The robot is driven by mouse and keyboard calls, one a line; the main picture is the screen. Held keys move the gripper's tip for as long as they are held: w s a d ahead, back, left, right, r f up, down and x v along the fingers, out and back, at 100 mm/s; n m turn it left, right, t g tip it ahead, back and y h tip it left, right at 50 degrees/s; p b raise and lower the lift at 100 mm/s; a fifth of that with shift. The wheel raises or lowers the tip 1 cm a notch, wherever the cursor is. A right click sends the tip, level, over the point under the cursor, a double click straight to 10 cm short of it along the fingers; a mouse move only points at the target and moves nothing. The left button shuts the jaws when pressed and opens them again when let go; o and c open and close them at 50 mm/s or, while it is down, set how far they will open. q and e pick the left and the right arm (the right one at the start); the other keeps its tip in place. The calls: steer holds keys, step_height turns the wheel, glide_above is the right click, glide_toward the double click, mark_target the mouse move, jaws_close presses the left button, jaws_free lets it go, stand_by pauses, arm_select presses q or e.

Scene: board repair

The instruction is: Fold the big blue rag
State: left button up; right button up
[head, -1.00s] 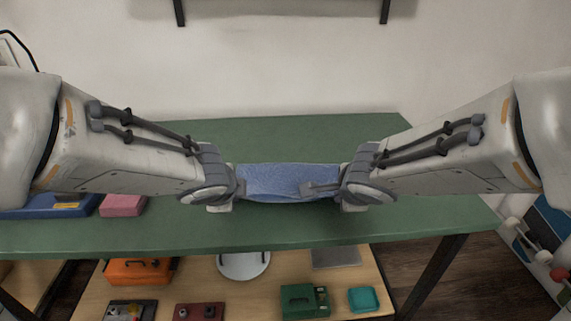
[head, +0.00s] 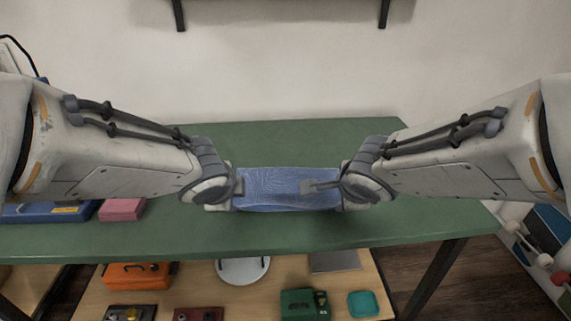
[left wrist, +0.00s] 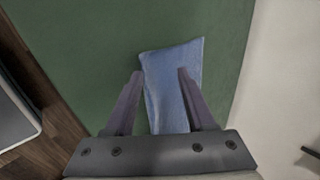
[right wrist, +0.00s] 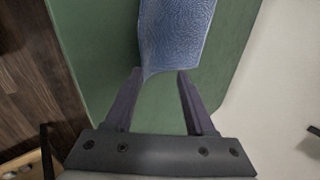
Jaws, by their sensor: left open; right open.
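The blue rag (head: 275,188) lies on the green table as a narrow rectangle between my two grippers. In the head view its two ends are partly hidden by the grippers. My left gripper (left wrist: 160,73) is open, with a finger on either side of the rag (left wrist: 165,100) near its end. My right gripper (right wrist: 159,72) is open at the other end of the rag (right wrist: 176,35), whose edge shows between or just past the fingertips. One right finger (head: 318,187) shows over the rag in the head view. I cannot tell whether the fingers touch the cloth.
The green table (head: 270,237) is clear in front of and behind the rag. A blue box (head: 45,212) and a pink block (head: 122,209) sit at its left. A lower shelf holds an orange toolbox (head: 137,276), a green case (head: 303,304) and a teal tray (head: 363,304).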

arm_select(q)
step_height(320, 180, up, 7)
steer(key=s, duration=0.1)
steer(key=shift+s+r, duration=0.2)
steer(key=shift+s, duration=0.2)
arm_select(e)
step_height(320, 180, up, 7)
steer(key=s, duration=0.1)
steer(key=shift+s+r, duration=0.2)
steer(key=shift+s, duration=0.2)
